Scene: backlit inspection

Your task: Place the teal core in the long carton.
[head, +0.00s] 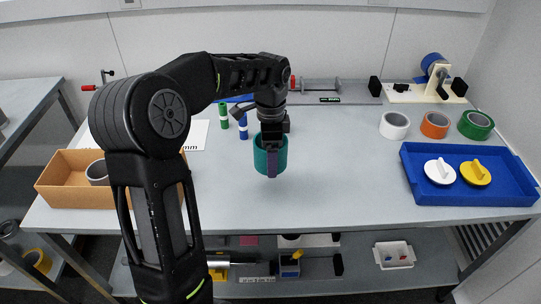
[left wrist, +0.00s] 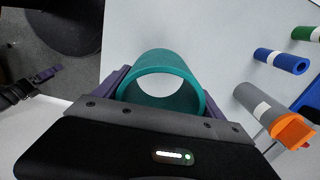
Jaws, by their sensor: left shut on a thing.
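The teal core (head: 262,158) is a short open tube held by my left gripper (head: 271,165) above the middle of the table. In the left wrist view the teal core (left wrist: 165,65) sits between the two purple fingers, and I look into its open end. The long carton (head: 65,198) is an open brown box at the table's left end, with a grey core (head: 97,172) inside. My left arm hides the carton's right part. The left gripper and core are well to the right of the carton. My right gripper is not in view.
The table's front middle is clear.

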